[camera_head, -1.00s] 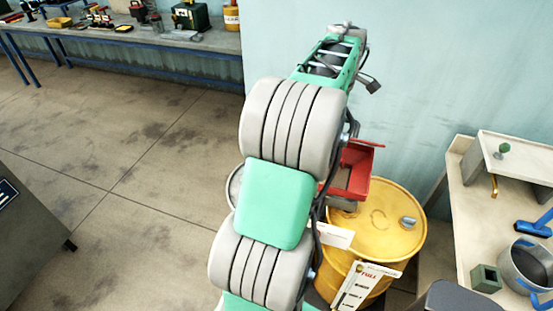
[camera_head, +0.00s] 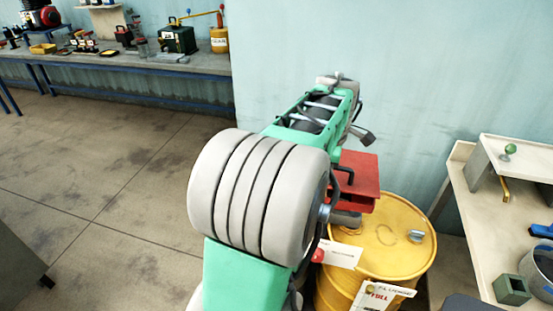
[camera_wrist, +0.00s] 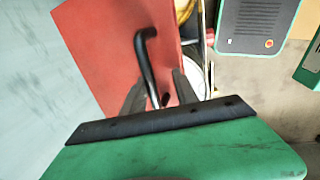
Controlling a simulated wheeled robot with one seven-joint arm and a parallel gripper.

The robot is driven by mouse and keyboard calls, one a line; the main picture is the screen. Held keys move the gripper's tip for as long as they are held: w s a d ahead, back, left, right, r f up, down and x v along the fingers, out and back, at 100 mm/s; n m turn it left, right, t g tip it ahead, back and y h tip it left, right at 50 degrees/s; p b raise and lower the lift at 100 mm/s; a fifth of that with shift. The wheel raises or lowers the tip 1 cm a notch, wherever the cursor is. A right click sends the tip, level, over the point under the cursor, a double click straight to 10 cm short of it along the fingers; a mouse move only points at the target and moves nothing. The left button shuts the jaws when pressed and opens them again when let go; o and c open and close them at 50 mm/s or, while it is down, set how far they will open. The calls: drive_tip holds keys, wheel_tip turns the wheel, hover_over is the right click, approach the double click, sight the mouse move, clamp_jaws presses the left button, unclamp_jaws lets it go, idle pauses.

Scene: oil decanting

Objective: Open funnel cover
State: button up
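The red funnel (camera_head: 362,190) stands on the yellow drum (camera_head: 400,225). Its cover shows as a flat red panel (camera_head: 358,163) with a black bent handle (camera_head: 345,176). In the wrist view the red cover (camera_wrist: 95,45) fills the upper left, and the black handle (camera_wrist: 147,60) runs down between the fingertips. My gripper (camera_wrist: 160,88) is open, with its two dark fingers apart on either side of the handle's lower end. I cannot tell whether a finger touches it.
A pale bench (camera_head: 470,225) with a grey pot (camera_head: 538,268) stands at the right. A pale blue wall (camera_head: 400,80) is close behind the drum. A workbench (camera_head: 190,66) with tools stands at the far left. The floor on the left is clear.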

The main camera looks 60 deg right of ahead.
wheel_tip(320, 180, up, 7)
drive_tip(key=a, duration=0.2)
drive_tip(key=w+a+f, duration=0.1)
drive_tip(key=w+a, duration=0.4)
drive_tip(key=w, duration=0.5)
drive_tip(key=shift+f+m+t+b, duration=0.3)
drive_tip(key=shift+b, duration=0.05)
drive_tip(key=shift+w, duration=0.1)
drive_tip(key=shift+c, duration=0.3)
